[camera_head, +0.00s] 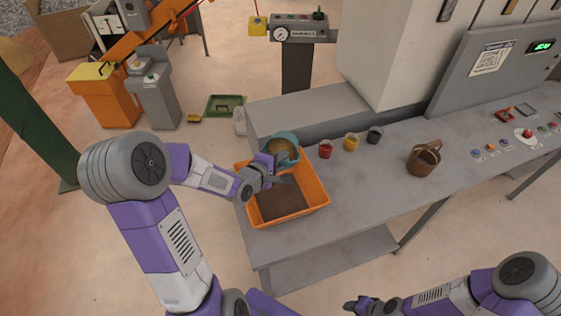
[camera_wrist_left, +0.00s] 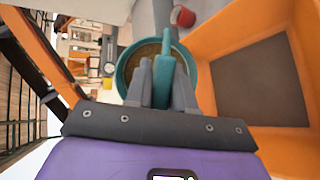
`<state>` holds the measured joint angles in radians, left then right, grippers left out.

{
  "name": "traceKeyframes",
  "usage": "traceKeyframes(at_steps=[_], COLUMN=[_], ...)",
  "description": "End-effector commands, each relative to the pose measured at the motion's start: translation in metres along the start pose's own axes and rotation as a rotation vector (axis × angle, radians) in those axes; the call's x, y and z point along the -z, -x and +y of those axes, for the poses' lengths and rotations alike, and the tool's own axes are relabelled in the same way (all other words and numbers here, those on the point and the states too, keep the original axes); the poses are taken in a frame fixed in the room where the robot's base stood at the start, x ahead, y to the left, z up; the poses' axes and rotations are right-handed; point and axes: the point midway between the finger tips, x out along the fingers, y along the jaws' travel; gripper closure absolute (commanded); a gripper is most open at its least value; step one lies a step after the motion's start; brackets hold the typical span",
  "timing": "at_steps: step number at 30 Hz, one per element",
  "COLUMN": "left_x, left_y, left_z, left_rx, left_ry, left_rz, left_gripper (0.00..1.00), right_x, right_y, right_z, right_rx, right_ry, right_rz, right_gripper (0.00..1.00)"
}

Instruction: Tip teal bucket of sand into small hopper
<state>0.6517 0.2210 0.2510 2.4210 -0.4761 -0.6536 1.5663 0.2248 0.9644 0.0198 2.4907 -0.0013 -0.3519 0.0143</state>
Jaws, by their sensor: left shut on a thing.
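The teal bucket (camera_head: 294,160) is above the back edge of the orange bin (camera_head: 318,203) in the head view, with brown sand (camera_head: 284,149) in it. My left gripper (camera_head: 273,173) is shut on the bucket's teal handle. The left wrist view shows the fingers (camera_wrist_left: 163,92) on both sides of the handle (camera_wrist_left: 164,72), the bucket's round rim (camera_wrist_left: 121,72) and the sand inside. The bucket looks close to upright. The orange bin has a flat brown area inside; I cannot tell its depth. My right gripper (camera_head: 357,305) is low in the head view, its jaws unclear.
The grey table (camera_head: 340,215) holds red (camera_head: 325,149), yellow (camera_head: 351,142) and dark (camera_head: 374,135) cups and a brown pail (camera_head: 424,160) right of the bin. A grey ledge (camera_head: 310,106) and the large machine (camera_head: 395,50) stand behind. The table's front is clear.

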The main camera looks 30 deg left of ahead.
Motion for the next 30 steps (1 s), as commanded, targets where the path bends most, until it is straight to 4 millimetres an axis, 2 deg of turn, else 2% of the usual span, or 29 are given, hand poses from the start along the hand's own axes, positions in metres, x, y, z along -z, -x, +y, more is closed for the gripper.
traceKeyframes(at_steps=[30], left_x=[-0.001], left_y=[0.002], left_z=[-0.023], left_rx=[-0.175], left_ry=[-0.073], left_rz=[0.0], left_gripper=[1.0], right_x=[0.003], right_y=[-0.063], right_z=[0.024], right_rx=[0.0], right_ry=[0.0], right_rz=[0.0], right_gripper=[0.57])
